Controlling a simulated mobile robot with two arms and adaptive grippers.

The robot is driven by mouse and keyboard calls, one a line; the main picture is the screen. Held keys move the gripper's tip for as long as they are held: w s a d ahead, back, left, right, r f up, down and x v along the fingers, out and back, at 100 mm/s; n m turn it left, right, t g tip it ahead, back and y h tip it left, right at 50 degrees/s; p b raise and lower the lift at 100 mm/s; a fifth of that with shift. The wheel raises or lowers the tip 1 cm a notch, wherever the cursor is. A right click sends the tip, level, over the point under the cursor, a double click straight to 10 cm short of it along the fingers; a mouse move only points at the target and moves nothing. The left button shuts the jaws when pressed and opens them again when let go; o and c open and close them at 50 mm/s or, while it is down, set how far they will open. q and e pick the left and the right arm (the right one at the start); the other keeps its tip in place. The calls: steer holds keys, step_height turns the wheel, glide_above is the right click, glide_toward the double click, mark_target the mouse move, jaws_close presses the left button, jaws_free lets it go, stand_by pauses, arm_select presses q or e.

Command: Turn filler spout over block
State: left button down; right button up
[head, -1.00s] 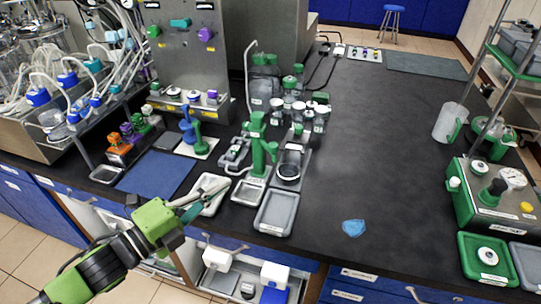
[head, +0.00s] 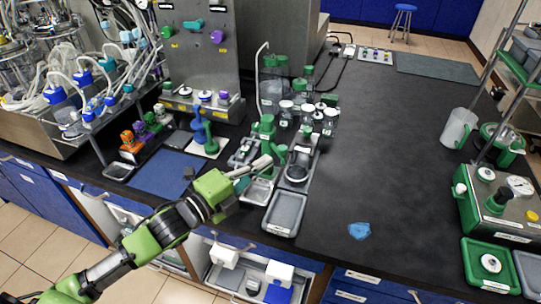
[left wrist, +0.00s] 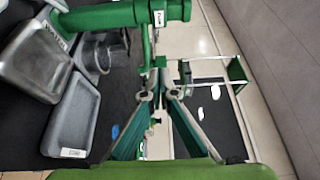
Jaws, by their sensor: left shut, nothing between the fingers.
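The green filler (head: 267,128) stands upright on the bench, and my left gripper hides part of its lower half. Its green spout side (head: 281,152) is just right of the fingertips. My left gripper (head: 268,159) is shut and empty, close in front of the filler; I cannot tell whether it touches. In the left wrist view, a labelled green tube of the filler (left wrist: 120,15) crosses just beyond the gripper (left wrist: 161,88). A grey block-like holder with a round ring (head: 298,173) sits right of the filler; I cannot tell for sure that it is the block. My right gripper is not in view.
A grey tray (head: 285,212) lies near the front edge. Several capped bottles (head: 302,116) stand behind. A blue-and-green stand (head: 204,140) and a blue mat (head: 165,173) are left.

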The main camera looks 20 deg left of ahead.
mark_target(283, 154)
arm_select(q)
steer(key=shift+x, duration=1.4)
steer(key=shift+w+d+n+t+y+p, duration=0.1)
steer(key=shift+d+n+t+y+p, duration=0.35)
steer(key=shift+y, duration=0.25)
steer(key=shift+w+d+n+t+y, duration=0.25)
steer(key=shift+d+n+y, duration=0.35)
steer(key=shift+y, duration=0.3)
steer(key=shift+w+d+n+t+y+p, duration=0.2)
steer(key=shift+w+d+n+y, duration=0.45)
steer(key=shift+w+d+y, duration=0.4)
steer(key=shift+w+d+n+t+y+p, duration=0.1)
steer(key=shift+w+d+n+t+y, duration=0.1)
steer(key=shift+w+d+n+y, duration=0.8)
steer(key=shift+w+a+r+m+h, duration=0.1)
steer(key=shift+w+a+m+h, duration=0.1)
steer(key=shift+w+m+h, duration=0.15)
